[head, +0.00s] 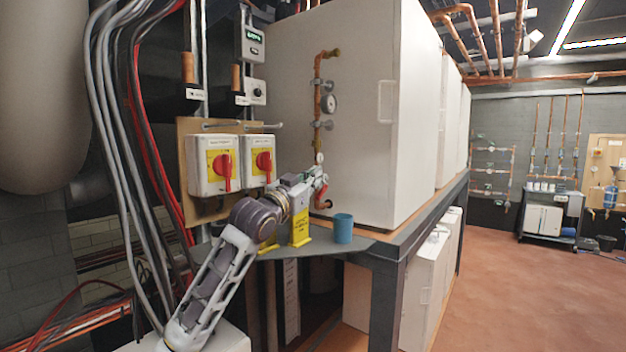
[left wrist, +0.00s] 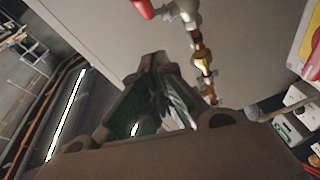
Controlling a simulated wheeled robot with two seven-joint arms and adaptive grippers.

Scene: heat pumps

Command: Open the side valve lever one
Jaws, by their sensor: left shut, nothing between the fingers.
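A copper pipe (head: 317,90) with valves and a round gauge (head: 328,104) runs down the side of the white heat pump cabinet (head: 362,130). My left gripper (head: 318,184) is beside the lower end of the pipe, by a small red part. In the left wrist view the gripper's fingers (left wrist: 156,62) are together and empty, apart from the red lever end. The lever's full angle is hidden. My right gripper is out of view.
Two switch boxes with red rotary handles (head: 222,168) (head: 263,162) are on a board to the left. A blue cup (head: 343,228) and a yellow object (head: 300,228) stand on the ledge below my gripper. Open floor (head: 530,290) lies to the right.

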